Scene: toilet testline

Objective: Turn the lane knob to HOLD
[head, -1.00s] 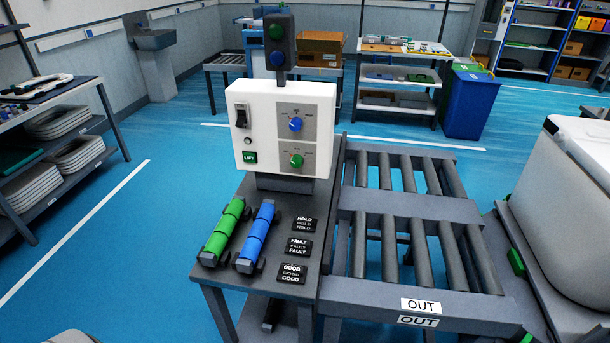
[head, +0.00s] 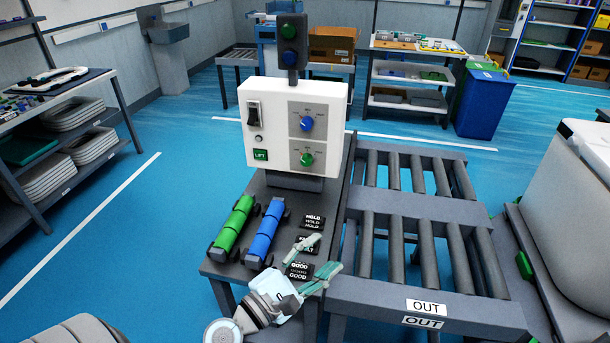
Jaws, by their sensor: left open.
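The white control box (head: 293,122) stands at the back of a small dark table (head: 230,268). Its front has a blue knob (head: 306,124) on an upper grey plate and a green knob (head: 306,159) on a lower one. The lettering around both knobs is too small to read, so I cannot tell which is the lane knob or where it points. My left gripper (head: 318,260) is open and empty over the label blocks, below and in front of the box, apart from both knobs. My right gripper is not in view.
HOLD (head: 312,222), FAULT and GOOD label blocks lie on the table, partly covered by my gripper. Green (head: 234,227) and blue (head: 264,234) rollers lie left of them. A roller conveyor marked OUT (head: 426,306) stands right. A signal light (head: 289,42) rises behind the box.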

